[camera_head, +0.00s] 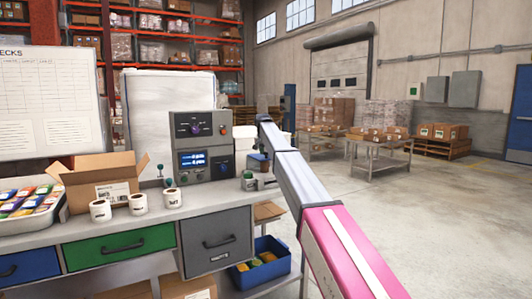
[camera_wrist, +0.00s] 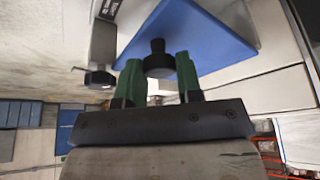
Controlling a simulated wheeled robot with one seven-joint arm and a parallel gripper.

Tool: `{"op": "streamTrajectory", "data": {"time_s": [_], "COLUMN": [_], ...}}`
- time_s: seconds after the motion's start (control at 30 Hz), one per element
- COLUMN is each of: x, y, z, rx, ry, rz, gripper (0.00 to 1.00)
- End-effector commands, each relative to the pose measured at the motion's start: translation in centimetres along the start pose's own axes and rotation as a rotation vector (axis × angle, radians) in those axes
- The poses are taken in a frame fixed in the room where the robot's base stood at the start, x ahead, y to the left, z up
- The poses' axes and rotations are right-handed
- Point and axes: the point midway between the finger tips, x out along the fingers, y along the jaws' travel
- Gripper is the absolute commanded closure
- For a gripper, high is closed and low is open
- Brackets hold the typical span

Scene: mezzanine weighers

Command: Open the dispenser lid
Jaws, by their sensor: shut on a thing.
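The dispenser lid (camera_wrist: 205,40) is a flat blue panel with a black knob (camera_wrist: 158,66) in the wrist view. My gripper (camera_wrist: 157,60) has its two green fingers on either side of this knob and is shut on it. I cannot tell how far the lid is raised. In the head view the small dispenser (camera_head: 257,164) stands at the right end of the bench, below the far end of my arm. My gripper is too small and too much covered there to make out clearly.
The bench (camera_head: 150,222) holds a grey control unit (camera_head: 203,145), an open carton (camera_head: 105,185), several white rolls (camera_head: 138,204) and a tray of packets (camera_head: 60,200). A blue bin (camera_head: 262,280) sits below.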

Motion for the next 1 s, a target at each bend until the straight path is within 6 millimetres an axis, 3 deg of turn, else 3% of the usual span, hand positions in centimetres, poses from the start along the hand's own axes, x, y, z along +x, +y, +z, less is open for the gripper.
{"op": "streamTrajectory", "data": {"time_s": [1.0], "x": [-4.7], "y": [-3.0], "z": [-5.3], "rx": [-0.139], "ry": [-0.355], "rz": [0.332], "gripper": [1.00]}}
